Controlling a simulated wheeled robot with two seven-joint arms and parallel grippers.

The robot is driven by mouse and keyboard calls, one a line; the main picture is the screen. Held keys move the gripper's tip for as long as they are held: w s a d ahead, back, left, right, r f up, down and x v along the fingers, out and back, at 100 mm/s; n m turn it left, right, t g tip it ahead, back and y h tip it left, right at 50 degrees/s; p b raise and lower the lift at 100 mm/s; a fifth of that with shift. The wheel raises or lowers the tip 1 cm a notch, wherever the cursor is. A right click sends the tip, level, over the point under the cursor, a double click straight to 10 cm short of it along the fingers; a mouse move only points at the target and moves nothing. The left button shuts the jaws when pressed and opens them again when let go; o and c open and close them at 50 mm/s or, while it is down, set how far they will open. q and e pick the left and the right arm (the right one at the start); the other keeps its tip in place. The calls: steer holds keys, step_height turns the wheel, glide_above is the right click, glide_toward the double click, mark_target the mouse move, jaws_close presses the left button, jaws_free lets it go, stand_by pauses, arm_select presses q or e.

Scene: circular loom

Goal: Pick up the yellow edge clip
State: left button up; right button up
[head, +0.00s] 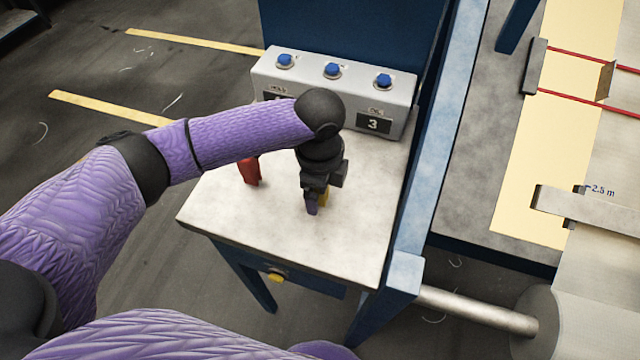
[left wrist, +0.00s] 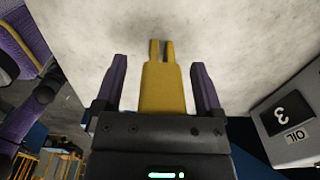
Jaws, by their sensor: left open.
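The yellow edge clip (left wrist: 163,90) has a broad body and a forked far end. In the left wrist view it lies between the two purple fingers of my left gripper (left wrist: 160,70), with a gap on each side. The gripper is open. The near end of the clip is hidden behind the gripper body. My right gripper is not in view.
A red object (head: 249,171) stands on the tabletop left of the gripper, partly hidden by my arm. A grey box with blue buttons (head: 331,82) stands at the back. A blue post (head: 400,250) edges the right side. The tabletop's front is clear.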

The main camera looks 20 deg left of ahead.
arm_select(q)
jaws_close()
step_height(320, 180, up, 10)
steer(key=p, duration=0.3)
steer(key=shift+r, duration=0.1)
steer(key=c, duration=0.8)
jaws_free()
jaws_close()
